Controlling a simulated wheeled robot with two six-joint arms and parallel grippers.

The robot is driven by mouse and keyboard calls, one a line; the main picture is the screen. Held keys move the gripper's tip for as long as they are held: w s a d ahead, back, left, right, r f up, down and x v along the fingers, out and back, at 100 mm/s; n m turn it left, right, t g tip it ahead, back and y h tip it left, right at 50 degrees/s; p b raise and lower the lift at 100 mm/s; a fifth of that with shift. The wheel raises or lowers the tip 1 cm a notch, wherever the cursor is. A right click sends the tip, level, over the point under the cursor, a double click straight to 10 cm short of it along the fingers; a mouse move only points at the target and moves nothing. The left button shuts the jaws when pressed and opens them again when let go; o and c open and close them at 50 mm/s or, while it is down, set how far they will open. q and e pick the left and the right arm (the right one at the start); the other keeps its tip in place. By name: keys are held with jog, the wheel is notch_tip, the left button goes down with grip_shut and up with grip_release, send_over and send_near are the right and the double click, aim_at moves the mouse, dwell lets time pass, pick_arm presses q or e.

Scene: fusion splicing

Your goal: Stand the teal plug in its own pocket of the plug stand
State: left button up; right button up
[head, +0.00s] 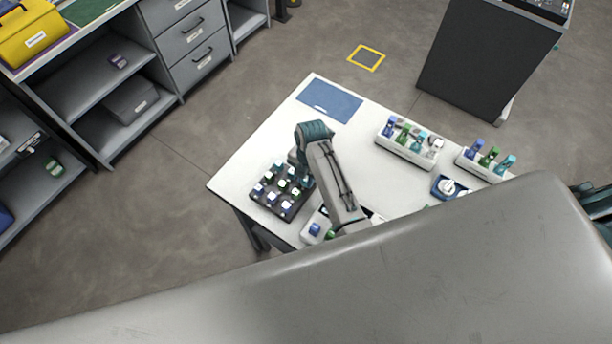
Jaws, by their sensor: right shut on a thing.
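My right gripper (301,160) points down at the far side of a dark block (272,206) at the table's left corner. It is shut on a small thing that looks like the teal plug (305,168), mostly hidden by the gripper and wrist. The dark block has rows of pockets with several blue, green and white tops, and looks like the plug stand. I cannot tell whether the held plug touches the block or which pocket lies under it. My left gripper is not in view.
Two pale racks (405,153) (483,170) with coloured pieces stand to the right. A blue mat (330,101) lies at the back. A blue tray (440,185) holds a white piece. A pale box (313,232) sits in front, partly hidden by my arm. The table's middle is clear.

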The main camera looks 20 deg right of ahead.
jog(key=shift+f, duration=0.3)
dwell(0.5)
jog(key=o, duration=0.9)
jog(key=shift+o, duration=0.2)
jog(key=shift+r, duration=3)
jog(key=shift+a, duration=0.1)
